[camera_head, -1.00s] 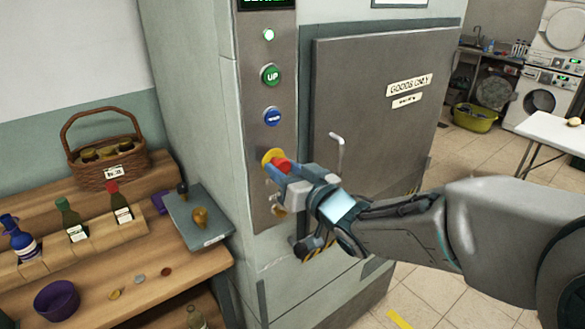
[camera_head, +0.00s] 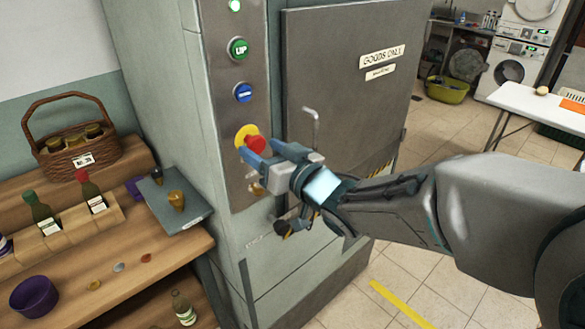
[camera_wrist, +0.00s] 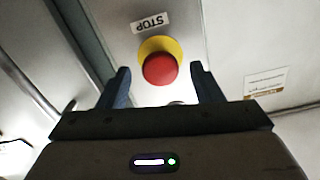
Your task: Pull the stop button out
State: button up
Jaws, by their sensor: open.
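The stop button (camera_head: 256,144) is a red mushroom knob on a yellow round base, on the steel control strip of the goods lift. In the wrist view the red knob (camera_wrist: 160,69) shows just beyond and between my fingertips, with a STOP label beside it. My gripper (camera_head: 260,154) is open, with blue-grey fingers, close in front of the button and slightly below it in the head view. The fingers stand to either side of the knob's line in the wrist view (camera_wrist: 159,80). I cannot tell whether they touch it.
Above the button are a blue button (camera_head: 243,93) and a green UP button (camera_head: 239,48). A hooked handle (camera_head: 312,122) sticks out from the grey GOODS ONLY door (camera_head: 345,90) at the right. A wooden shelf (camera_head: 140,262) with bottles and a basket (camera_head: 68,135) stands left.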

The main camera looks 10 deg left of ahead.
jog(key=b+v, duration=0.4)
jog(key=v, duration=0.8)
jog(key=shift+s+d, duration=0.15)
jog(key=shift+d, duration=0.05)
